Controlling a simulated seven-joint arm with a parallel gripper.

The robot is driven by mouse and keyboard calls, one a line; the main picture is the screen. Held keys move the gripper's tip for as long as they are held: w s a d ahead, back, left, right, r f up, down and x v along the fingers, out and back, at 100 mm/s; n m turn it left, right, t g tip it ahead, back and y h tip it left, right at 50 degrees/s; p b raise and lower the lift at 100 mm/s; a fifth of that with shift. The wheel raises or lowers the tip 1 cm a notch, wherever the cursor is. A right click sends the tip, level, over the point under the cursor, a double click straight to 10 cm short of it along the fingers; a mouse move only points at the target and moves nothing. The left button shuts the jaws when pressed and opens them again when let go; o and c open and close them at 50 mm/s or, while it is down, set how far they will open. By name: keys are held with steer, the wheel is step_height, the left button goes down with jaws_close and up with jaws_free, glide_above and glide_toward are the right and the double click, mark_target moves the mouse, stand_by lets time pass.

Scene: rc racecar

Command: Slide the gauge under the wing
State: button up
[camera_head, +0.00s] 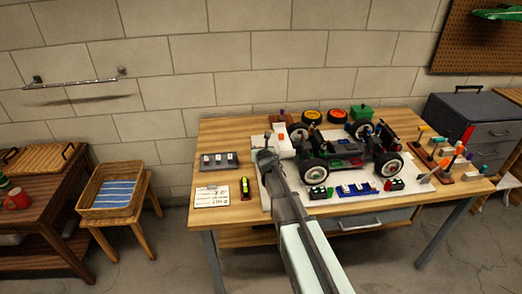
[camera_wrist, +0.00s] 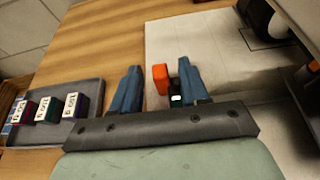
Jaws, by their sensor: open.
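My gripper (camera_head: 268,145) is over the left part of the table, beside the car (camera_head: 345,150). In the wrist view its two blue fingers stand apart, with open space between the tips (camera_wrist: 157,70). A small orange block (camera_wrist: 161,79) and a dark piece with a white spot (camera_wrist: 176,100) show between the fingers; I cannot tell whether either touches a finger. Labelled blocks (camera_wrist: 72,104), possibly gauges, sit in a grey tray (camera_wrist: 95,90) left of the gripper. A white panel (camera_head: 284,150) at the car's left end may be the wing; my arm partly hides that area.
The tray (camera_head: 219,168) also shows on the table in the head view, with a written card (camera_head: 212,197) and a yellow-black tool (camera_head: 245,188) in front. Coloured-handled tools (camera_head: 450,160) stand at right.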

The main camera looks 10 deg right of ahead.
steer(key=shift+c, duration=0.2)
jaws_close()
stand_by(0.4)
